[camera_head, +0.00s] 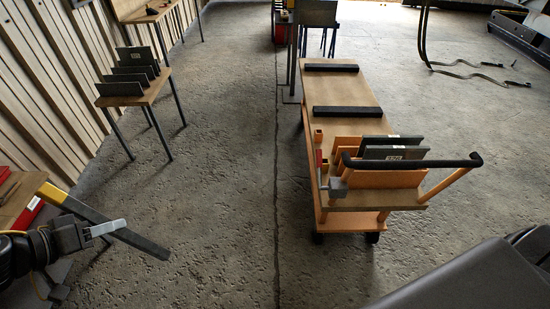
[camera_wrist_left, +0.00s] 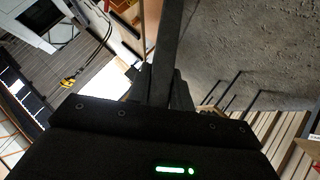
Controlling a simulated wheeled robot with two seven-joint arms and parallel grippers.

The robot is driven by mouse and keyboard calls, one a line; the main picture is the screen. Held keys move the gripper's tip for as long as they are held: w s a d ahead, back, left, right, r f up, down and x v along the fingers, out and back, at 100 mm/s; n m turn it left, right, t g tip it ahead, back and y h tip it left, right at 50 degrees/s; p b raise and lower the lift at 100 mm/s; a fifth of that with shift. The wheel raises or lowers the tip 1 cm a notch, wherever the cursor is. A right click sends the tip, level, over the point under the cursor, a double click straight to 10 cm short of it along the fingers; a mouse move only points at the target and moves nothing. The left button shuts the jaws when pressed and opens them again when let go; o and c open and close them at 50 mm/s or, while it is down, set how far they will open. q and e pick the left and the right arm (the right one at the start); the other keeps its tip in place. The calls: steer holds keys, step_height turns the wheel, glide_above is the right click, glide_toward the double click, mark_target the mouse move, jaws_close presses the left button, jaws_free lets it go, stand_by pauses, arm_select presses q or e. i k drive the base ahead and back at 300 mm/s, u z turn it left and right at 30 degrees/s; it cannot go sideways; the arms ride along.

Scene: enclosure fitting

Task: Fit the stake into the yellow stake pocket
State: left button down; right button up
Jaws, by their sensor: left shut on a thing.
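The stake (camera_head: 137,242) is a long dark grey bar with a yellow end (camera_head: 52,194). My left gripper (camera_head: 104,229) is shut on it at the left of the head view. The stake lies slanted, its yellow end by the wooden table's corner and its dark end out over the floor. In the left wrist view the stake (camera_wrist_left: 168,50) runs up from the gripper. A small orange-yellow socket (camera_head: 318,137) stands on the cart's left edge; I cannot tell whether it is the yellow stake pocket. The stake is well apart from the cart. My right gripper is not in view.
The wooden cart (camera_head: 340,92) carries black bars, upright panels (camera_head: 395,152) and a black push handle (camera_head: 415,162). A wooden table (camera_head: 18,195) with red items is at left. A bench (camera_head: 150,93) holds dark plates. Open concrete floor lies between gripper and cart.

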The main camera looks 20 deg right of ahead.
mark_target(323, 171)
steer(key=z, duration=1.55)
steer(key=i, duration=1.65)
